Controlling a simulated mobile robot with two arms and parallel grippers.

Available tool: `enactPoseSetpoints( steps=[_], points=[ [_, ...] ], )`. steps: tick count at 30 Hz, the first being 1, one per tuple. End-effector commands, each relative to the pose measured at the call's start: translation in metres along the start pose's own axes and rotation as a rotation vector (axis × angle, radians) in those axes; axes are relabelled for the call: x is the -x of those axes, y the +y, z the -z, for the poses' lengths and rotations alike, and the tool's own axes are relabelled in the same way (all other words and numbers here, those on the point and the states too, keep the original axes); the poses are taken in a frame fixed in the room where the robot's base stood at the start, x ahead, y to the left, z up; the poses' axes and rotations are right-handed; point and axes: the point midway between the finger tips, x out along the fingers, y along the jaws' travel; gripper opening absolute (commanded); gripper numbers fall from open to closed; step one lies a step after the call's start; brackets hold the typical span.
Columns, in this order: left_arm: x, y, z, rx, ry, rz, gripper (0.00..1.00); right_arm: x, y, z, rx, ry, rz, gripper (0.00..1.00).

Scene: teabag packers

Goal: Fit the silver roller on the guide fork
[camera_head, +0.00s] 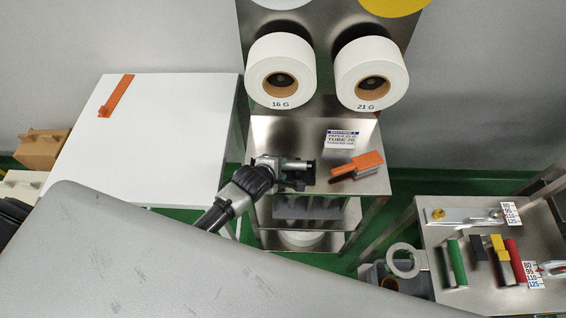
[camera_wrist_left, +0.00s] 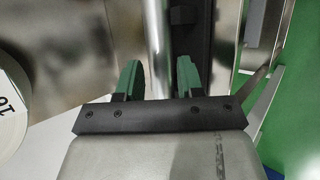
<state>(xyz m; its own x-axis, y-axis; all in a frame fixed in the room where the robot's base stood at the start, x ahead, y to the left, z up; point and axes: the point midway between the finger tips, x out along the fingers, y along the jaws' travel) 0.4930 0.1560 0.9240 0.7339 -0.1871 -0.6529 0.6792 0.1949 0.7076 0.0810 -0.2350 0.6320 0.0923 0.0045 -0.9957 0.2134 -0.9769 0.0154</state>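The silver roller (camera_head: 297,164) is a short shiny cylinder lying level at the left part of the steel shelf. In the left wrist view the roller (camera_wrist_left: 157,45) runs between my green fingertips. My left gripper (camera_head: 282,172) reaches in from the left, with its fingers on either side of the roller. In the left wrist view the gripper (camera_wrist_left: 160,80) shows narrow gaps beside the roller, so the fingers look open around it. A black part, perhaps the guide fork (camera_head: 300,182), is right by the roller; whether the roller is seated in it is hidden. My right gripper is not in view.
The steel shelf (camera_head: 270,130) holds an orange-handled tool (camera_head: 357,166) and a label box (camera_head: 341,139). Two white paper rolls (camera_head: 280,50) hang above. A white table (camera_head: 160,140) is at left; a steel table (camera_head: 445,232) with coloured rollers is at right. A grey scratched surface covers the foreground.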

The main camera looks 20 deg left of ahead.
Motion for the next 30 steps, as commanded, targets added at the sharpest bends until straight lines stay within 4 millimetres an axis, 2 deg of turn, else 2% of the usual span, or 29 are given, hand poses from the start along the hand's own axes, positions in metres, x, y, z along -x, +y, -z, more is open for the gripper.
enactPoseSetpoints(
  steps=[6, 16, 17, 23, 30],
  points=[
    [-0.023, 0.000, 0.000, -0.001, 0.000, 0.000, 0.37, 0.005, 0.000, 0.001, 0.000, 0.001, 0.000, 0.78],
    [-0.029, 0.000, 0.000, 0.001, -0.001, 0.000, 0.37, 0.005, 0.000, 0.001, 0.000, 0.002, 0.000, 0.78],
    [-0.029, 0.000, 0.000, 0.001, -0.001, 0.000, 0.36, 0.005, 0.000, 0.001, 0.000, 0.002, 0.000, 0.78],
    [-0.029, -0.001, 0.000, 0.000, -0.001, 0.000, 0.05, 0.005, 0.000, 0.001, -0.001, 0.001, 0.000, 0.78],
    [-0.029, 0.000, 0.000, 0.000, -0.001, -0.001, 0.03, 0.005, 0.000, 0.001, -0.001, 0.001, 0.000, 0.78]
  ],
)
